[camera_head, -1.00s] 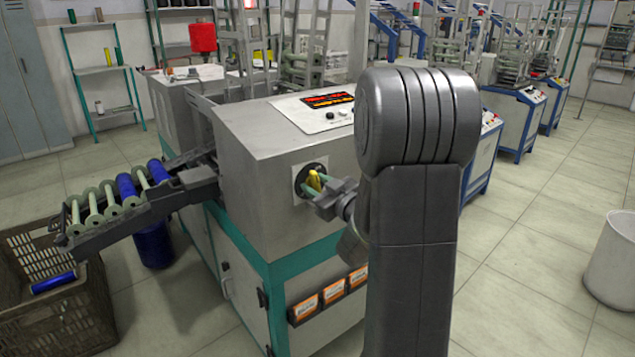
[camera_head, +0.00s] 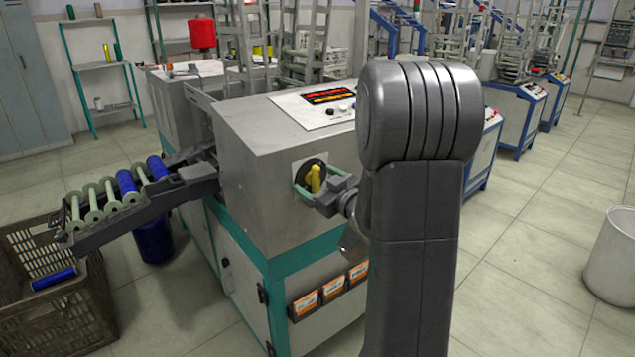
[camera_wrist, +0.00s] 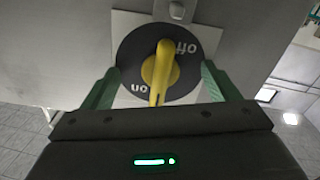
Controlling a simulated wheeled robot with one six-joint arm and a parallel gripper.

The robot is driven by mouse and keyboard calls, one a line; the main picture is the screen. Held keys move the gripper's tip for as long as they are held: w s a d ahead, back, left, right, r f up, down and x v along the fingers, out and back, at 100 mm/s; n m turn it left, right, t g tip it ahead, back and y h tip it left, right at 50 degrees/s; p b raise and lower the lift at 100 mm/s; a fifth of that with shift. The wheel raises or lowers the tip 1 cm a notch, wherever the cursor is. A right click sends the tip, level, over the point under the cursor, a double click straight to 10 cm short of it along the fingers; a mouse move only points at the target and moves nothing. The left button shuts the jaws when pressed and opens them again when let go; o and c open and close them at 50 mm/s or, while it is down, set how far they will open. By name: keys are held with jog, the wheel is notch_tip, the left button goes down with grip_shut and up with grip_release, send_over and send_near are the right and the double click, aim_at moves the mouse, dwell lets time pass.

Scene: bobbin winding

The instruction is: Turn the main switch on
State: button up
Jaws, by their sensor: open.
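The main switch is a yellow handle (camera_head: 315,178) on a black round dial, set in a pale plate on the end face of the grey machine. In the wrist view the yellow handle (camera_wrist: 161,75) stands nearly upright, leaning slightly. "Off" is printed at the dial's upper right and "on" at its lower left. My gripper (camera_head: 318,182) is open in front of the dial. In the wrist view its green fingers (camera_wrist: 159,73) stand left and right of the handle, with clear gaps on both sides.
The grey machine (camera_head: 240,140) has a teal-edged base, orange-labelled boxes (camera_head: 332,291) below the switch and a bobbin chute (camera_head: 150,212) on the left. A brown crate (camera_head: 60,310) stands under the chute. Open floor lies to the right, with a white bin (camera_head: 612,260).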

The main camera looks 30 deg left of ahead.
jog(key=v, duration=0.8)
jog(key=shift+s+d+b, duration=0.25)
jog(key=shift+b, duration=0.1)
jog(key=p+x, duration=0.1)
jog(key=x, duration=0.7)
jog(key=shift+w+a, duration=0.2)
jog(key=shift+a, duration=0.05)
jog(key=shift+w+a+b, duration=0.1)
jog(key=shift+a+b, duration=0.1)
jog(key=shift+b, duration=0.15)
jog(key=shift+n+b, duration=0.6)
jog(key=shift+n, duration=0.7)
jog(key=shift+r, duration=0.1)
